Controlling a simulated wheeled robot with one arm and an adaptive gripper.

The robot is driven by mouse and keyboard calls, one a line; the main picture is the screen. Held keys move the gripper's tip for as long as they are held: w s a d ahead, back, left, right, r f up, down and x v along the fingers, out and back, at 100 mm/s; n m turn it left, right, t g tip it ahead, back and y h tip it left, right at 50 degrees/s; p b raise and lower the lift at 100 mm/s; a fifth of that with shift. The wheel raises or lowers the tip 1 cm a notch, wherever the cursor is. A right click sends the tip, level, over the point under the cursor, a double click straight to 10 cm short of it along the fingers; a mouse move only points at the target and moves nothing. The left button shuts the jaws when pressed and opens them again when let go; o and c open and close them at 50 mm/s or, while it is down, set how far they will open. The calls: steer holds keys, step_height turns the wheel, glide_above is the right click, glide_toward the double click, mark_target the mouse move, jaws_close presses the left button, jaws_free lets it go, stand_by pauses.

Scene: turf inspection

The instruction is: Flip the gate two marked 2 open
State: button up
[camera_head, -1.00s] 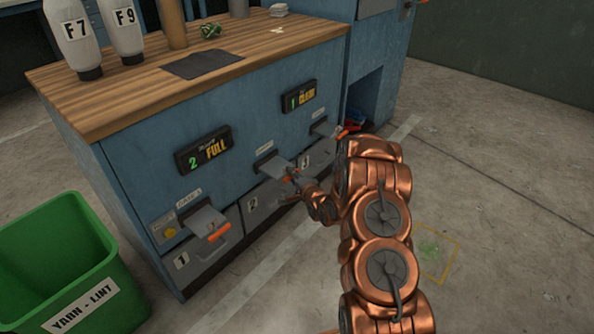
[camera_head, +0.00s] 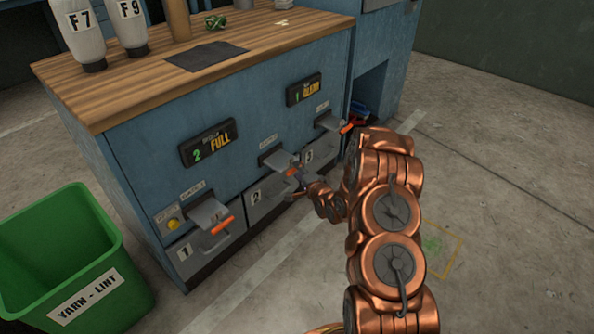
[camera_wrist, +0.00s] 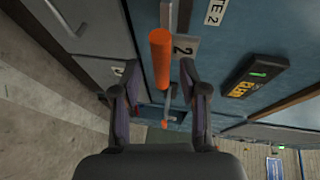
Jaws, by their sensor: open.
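Gate two (camera_head: 277,160) is a grey flap that juts from the blue cabinet front, above the drawer marked 2 (camera_head: 257,194). In the wrist view its orange handle (camera_wrist: 160,58) lies lengthwise between the fingers, beside plates reading "TE 2" and "2". My gripper (camera_head: 297,176) is at the gate's outer end in the head view and partly covers it. In the wrist view my gripper (camera_wrist: 158,82) is open, one finger on each side of the handle. I cannot tell whether either finger touches it.
Gate one (camera_head: 209,213), with an orange handle, juts out at left; another gate (camera_head: 328,121) is at right. Displays read "2 FULL" (camera_head: 207,143) and "1 CLEAR" (camera_head: 304,90). A green yarn-lint bin (camera_head: 60,260) stands at left. The floor at right is mostly clear.

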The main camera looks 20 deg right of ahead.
steer(key=s+r, duration=0.1)
steer(key=s, duration=0.9)
steer(key=shift+d+r, duration=0.35)
steer(key=shift+r, duration=0.05)
steer(key=s+a+r+n+g+h+p, duration=0.1)
steer(key=s+a+r+n+g+p, duration=0.2)
steer(key=r+p, duration=0.5)
steer(key=s+r+n+g+p, duration=0.3)
steer(key=s+r+n+p, duration=0.15)
steer(key=r, duration=0.65)
steer(key=s+a+r+n+g+h+p, duration=0.1)
steer(key=s+a+r+n+g+p, duration=0.2)
steer(key=r+p, duration=0.55)
steer(key=s+a+r+n+g+p, duration=0.2)
steer(key=s+a+r+g+p, duration=0.1)
steer(key=s+r, duration=0.7)
steer(key=s+a+r+n+g+p, duration=0.2)
steer(key=s+r+p, duration=0.4)
steer(key=s+r, duration=0.4)
steer(key=s+a+r+n+g+p, duration=0.2)
steer(key=s+a+r+g+p, duration=0.1)
steer(key=s+r, duration=0.7)
steer(key=s+a+p, duration=0.1)
steer(key=s+p, duration=0.1)
steer(key=s, duration=0.1)
steer(key=shift+s+a+g+y, duration=0.2)
steer(key=shift+a+g+y, duration=0.2)
steer(key=shift+c, duration=0.4)
